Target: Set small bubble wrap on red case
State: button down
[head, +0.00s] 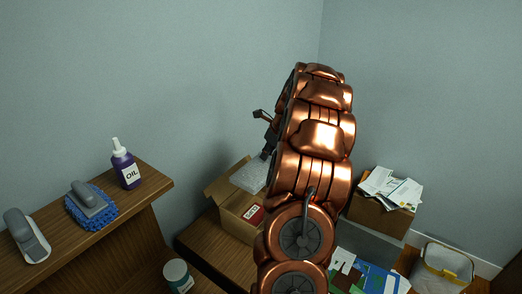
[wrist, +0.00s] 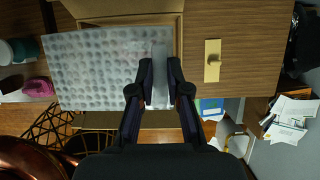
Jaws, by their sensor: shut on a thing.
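The bubble wrap (wrist: 105,65) is a clear, dimpled sheet in the wrist view. My gripper (wrist: 160,72) is shut on its right part, with the dark fingers on either side of a pinched strip. In the head view the bubble wrap (head: 249,175) is at the open top of a cardboard box (head: 238,222), below my gripper (head: 268,145). I cannot tell whether the sheet touches the box. No red case can be made out for certain; a small red patch with white lettering (head: 253,214) shows at the box's front. My copper arm hides much of the middle.
A paper-filled box (head: 383,200) and a lined bin (head: 442,267) stand at right. A brass plate (wrist: 212,60) is on the wood beside the box.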

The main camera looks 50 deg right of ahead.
jog(key=shift+r+p, duration=0.15)
jog(key=shift+p, duration=0.15)
jog(key=shift+w+f+b, duration=0.1)
jog(key=shift+f+b, duration=1.2)
jog(key=shift+f, duration=8.5)
jog(key=c, duration=1.1)
grip_release()
jog(key=shift+o, duration=0.2)
jog(key=shift+r, duration=0.1)
jog(key=v, duration=1.1)
jog(key=shift+r, duration=0.4)
